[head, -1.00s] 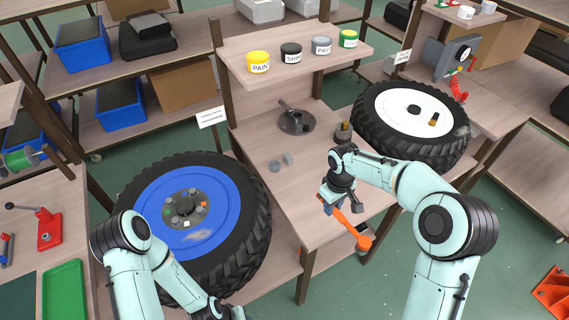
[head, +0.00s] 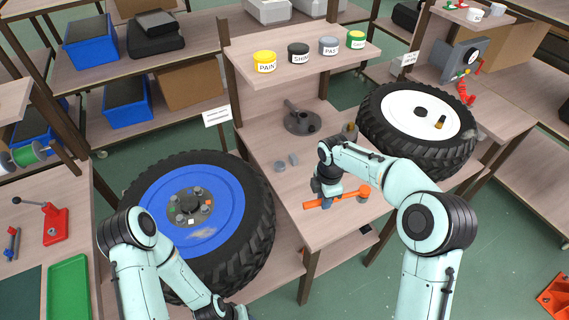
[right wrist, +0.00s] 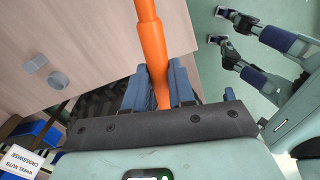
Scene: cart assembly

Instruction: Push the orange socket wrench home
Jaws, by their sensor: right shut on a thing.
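My right gripper (head: 327,201) is shut on the orange socket wrench (head: 346,196). The wrench lies nearly level in the head view, over the front of the wooden bench, with its thicker head to the right. In the right wrist view the orange handle (right wrist: 152,45) runs up from between the blue fingers (right wrist: 158,90); its far end is out of frame. The blue-rimmed wheel (head: 225,195) stands to the left, apart from the wrench, with several nuts around its hub (head: 187,206). My left arm reaches down to the bottom edge, and its fingers are not shown.
On the bench (head: 290,205) are two small grey pieces (head: 280,165) and a dark round-based stand (head: 303,122). A shelf with several paint cans (head: 298,55) is behind. A white-rimmed wheel (head: 405,105) lies at the right. A green tray (head: 68,290) is at lower left.

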